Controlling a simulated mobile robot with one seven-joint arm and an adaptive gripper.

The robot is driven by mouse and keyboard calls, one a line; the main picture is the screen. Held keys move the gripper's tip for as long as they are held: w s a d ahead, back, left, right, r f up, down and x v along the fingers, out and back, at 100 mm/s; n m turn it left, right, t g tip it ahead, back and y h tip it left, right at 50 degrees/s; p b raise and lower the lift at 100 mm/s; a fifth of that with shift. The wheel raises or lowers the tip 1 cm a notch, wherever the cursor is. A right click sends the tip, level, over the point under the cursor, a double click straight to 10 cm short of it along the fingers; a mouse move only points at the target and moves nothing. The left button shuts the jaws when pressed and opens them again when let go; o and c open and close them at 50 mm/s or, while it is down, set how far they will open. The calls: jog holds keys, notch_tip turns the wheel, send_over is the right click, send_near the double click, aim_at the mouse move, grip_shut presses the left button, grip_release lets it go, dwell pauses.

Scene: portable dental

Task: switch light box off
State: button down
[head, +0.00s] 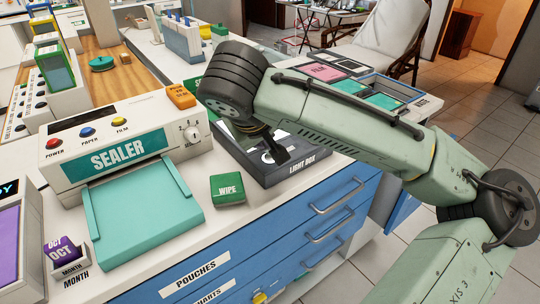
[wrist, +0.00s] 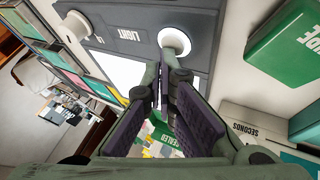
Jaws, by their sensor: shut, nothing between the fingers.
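The light box (head: 312,168) is a dark grey box with its name on the front, on the white counter right of the sealer. In the wrist view its grey top (wrist: 125,14) carries the word LIGHT between two round white controls. One control (wrist: 174,40) is by my fingertips; the other (wrist: 77,25) is farther left. A bright white panel (wrist: 118,72) shows beside my fingers. My gripper (head: 279,157) is shut and empty, pointing down over the light box. In the wrist view the fingertips (wrist: 160,68) overlap the near control's edge; I cannot tell whether they touch it.
The sealer (head: 118,150) with its teal tray stands to the left. A green WIPE block (head: 228,190) lies in front, left of the light box. A tray with teal and pink cards (head: 385,95) is behind my arm. Blue drawers (head: 300,235) lie below the counter edge.

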aim_at(266, 154)
dwell(0.4)
jog(key=shift+r+p, duration=0.4)
notch_tip(266, 154, up, 6)
jog(key=p, duration=0.4)
jog(key=shift+p, duration=0.35)
